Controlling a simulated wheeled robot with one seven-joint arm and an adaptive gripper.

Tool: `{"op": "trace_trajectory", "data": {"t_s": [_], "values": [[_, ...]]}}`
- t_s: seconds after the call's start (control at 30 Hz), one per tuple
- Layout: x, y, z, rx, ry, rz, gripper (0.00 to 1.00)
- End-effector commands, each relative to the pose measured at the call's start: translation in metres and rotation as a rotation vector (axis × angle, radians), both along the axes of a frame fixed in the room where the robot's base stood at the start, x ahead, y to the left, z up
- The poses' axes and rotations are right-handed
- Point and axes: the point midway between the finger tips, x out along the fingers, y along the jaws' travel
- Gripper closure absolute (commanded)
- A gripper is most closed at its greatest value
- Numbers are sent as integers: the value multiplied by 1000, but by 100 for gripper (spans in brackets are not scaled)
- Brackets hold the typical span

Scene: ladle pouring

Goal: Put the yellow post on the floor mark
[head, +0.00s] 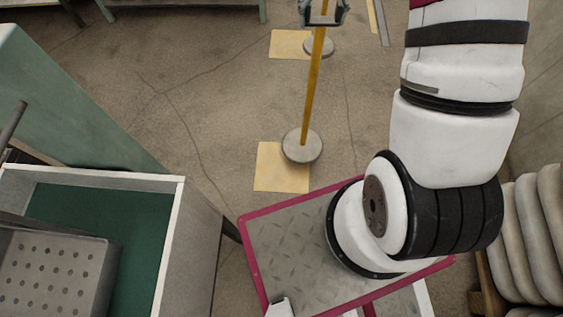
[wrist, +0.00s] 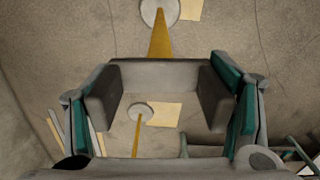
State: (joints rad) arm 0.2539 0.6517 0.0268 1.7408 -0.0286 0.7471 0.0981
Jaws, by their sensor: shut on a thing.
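The yellow post (head: 313,85) stands nearly upright on a round grey base (head: 301,146). Its top reaches my gripper (head: 322,14), which is shut on it at the top edge of the head view. The pale yellow floor mark (head: 280,172) is a square; the base overlaps its upper right part in the picture and is off its middle. I cannot tell whether the base touches the floor. In the wrist view the post (wrist: 160,38) runs up to its base, with the mark (wrist: 191,10) beside it; the gripped part is hidden behind a grey part between the fingers.
A second round base (head: 319,47) stands farther back by another yellow square (head: 286,44); its post (wrist: 136,140) shows in the wrist view. A green-lined box (head: 172,240) with a perforated metal tray (head: 60,275) is at left. Pale sacks (head: 535,235) are at right. Floor left of the mark is clear.

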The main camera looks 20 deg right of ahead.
Motion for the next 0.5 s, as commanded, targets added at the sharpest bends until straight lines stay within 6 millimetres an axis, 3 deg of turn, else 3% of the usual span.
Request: {"op": "trace_trajectory", "data": {"t_s": [0.2, 0.5], "values": [[26, -12, -2, 2, -2, -67, 86], [30, -12, -1, 2, -1, -84, 86]]}}
